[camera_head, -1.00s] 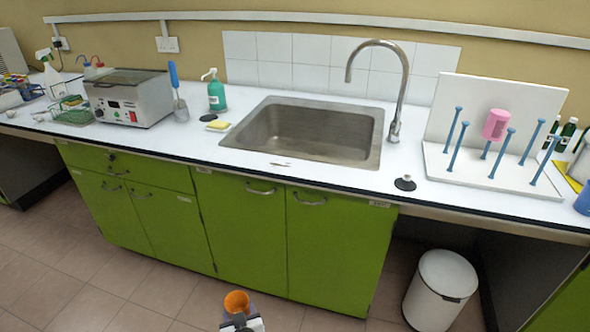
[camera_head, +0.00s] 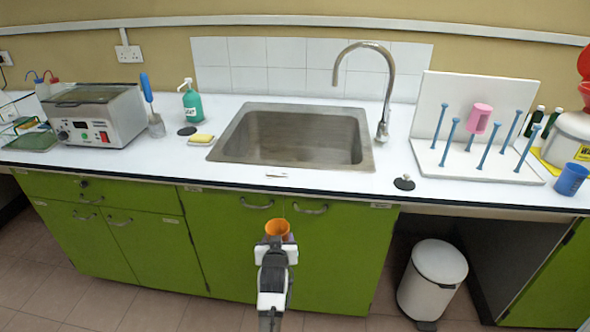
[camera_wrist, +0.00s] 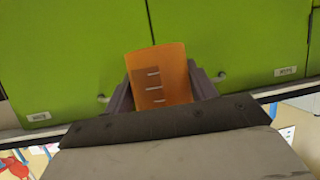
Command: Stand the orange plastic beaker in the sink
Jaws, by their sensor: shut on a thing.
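The orange plastic beaker (camera_head: 277,228) is held in my gripper (camera_head: 276,240), in front of the green cabinet doors and below the counter top. In the wrist view the beaker (camera_wrist: 158,76) sits between the two fingers of my gripper (camera_wrist: 162,88), and pale graduation marks show on its side. In the head view its open mouth faces up and toward the camera. The steel sink (camera_head: 222,142) is set into the white counter, above and beyond the beaker in the picture. Its basin looks empty.
A curved faucet (camera_head: 388,90) stands at the sink's right rear. A yellow sponge (camera_head: 201,138) and green bottle (camera_head: 192,105) are left of the sink. A black stopper (camera_head: 404,182) and a peg rack (camera_head: 480,168) are to the right. A white bin (camera_head: 432,275) stands on the floor.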

